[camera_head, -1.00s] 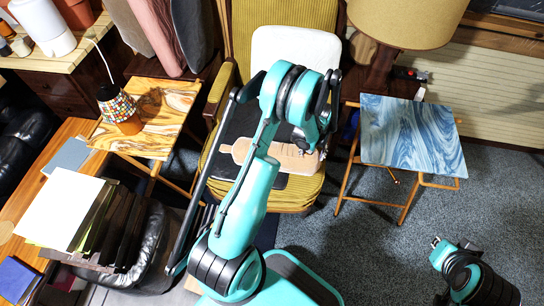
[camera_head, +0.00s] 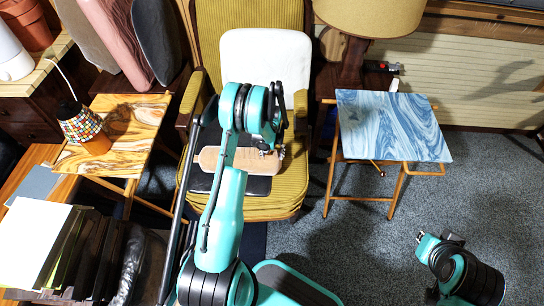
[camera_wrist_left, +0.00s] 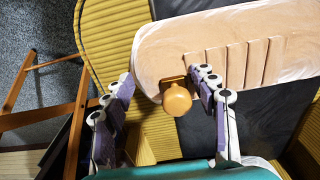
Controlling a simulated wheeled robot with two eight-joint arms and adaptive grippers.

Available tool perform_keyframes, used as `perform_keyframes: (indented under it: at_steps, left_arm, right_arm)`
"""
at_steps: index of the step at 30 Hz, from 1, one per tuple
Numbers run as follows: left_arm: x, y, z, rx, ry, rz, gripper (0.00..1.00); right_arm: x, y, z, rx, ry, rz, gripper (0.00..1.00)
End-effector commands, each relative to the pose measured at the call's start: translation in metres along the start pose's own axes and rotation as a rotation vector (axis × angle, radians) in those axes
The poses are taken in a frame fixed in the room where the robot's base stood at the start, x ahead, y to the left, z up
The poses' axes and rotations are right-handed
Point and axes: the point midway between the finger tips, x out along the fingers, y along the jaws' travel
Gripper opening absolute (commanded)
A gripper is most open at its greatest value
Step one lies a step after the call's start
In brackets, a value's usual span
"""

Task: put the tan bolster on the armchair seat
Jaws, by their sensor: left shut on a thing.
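The tan bolster (camera_head: 215,158) is a long, round-ended piece lying crosswise over the black pad on the yellow armchair seat (camera_head: 262,204). I cannot tell whether it rests on the pad or is held just above it. In the left wrist view the bolster (camera_wrist_left: 165,50) shows several grooves and an orange-brown knob (camera_wrist_left: 177,99) near its end. My left gripper (camera_head: 268,151) is at the bolster's right end. In the left wrist view its fingers (camera_wrist_left: 166,92) are on either side of the knob, shut on the bolster. My right gripper (camera_head: 438,240) is low at the right, its fingers unclear.
A white cushion (camera_head: 265,60) leans on the chair's back. A blue marbled folding table (camera_head: 392,125) stands right of the chair. A wooden folding table (camera_head: 135,120) with a patterned lamp (camera_head: 84,128) stands left. Open carpet (camera_head: 350,240) lies at the front right.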

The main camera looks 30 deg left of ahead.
Motion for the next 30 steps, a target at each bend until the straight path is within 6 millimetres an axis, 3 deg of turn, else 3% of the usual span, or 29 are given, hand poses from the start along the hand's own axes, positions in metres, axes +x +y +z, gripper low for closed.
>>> perform_keyframes:
  at_steps: [8, 9, 11, 23, 30]
  left_arm:
    - [0.0, 0.0, 0.0, 0.0, 0.0, -0.001, 0.0]
    - [0.001, 0.0, 0.0, 0.0, 0.0, 0.0, 0.63]
    - [0.001, 0.0, 0.0, 0.0, 0.0, 0.0, 0.79]
    - [-0.006, 0.0, 0.0, 0.0, 0.0, 0.0, 0.79]
    - [-0.053, 0.0, 0.0, 0.0, 0.0, 0.0, 0.79]
  right_arm:
    - [-0.001, 0.0, -0.001, 0.0, 0.0, 0.0, 0.0]
    - [-0.001, 0.0, -0.001, 0.0, 0.0, 0.0, 0.0]
    - [-0.001, 0.0, -0.001, 0.0, 0.0, 0.0, 0.0]
    - [-0.003, 0.0, -0.002, 0.0, 0.0, 0.0, 0.0]
    - [-0.018, 0.0, -0.013, 0.0, 0.0, 0.0, 0.0]
